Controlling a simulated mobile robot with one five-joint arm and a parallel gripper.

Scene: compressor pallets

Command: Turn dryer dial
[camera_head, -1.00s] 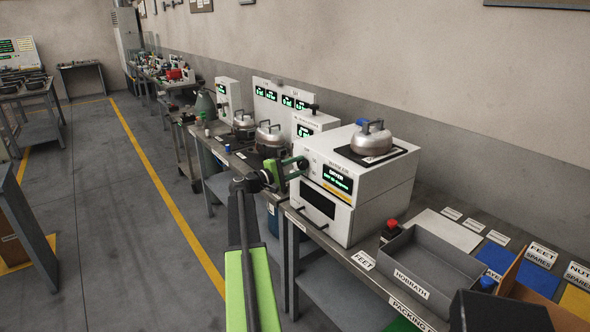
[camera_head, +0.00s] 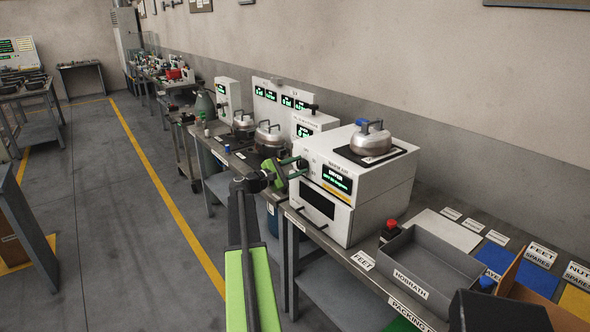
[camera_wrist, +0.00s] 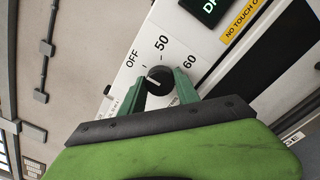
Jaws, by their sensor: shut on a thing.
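The dryer (camera_head: 345,190) is a white box with a lit green display, standing on the bench in the head view. Its dial (camera_wrist: 159,77) is a small round black knob on the white panel, with OFF, 50 and 60 printed around it in the wrist view. My gripper (camera_wrist: 161,84) is shut on the dial, its two green fingers on opposite sides of it. A pale mark shows on the knob, but its exact pointing is hard to tell. In the head view my gripper (camera_head: 299,168) is at the dryer's left face, and the dial is hidden there.
A silver compressor housing (camera_head: 371,139) sits on a black pad on the dryer. A grey tray (camera_head: 436,272) and a red button (camera_head: 391,226) stand to its right. More silver housings (camera_head: 269,137) are on the bench beyond.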

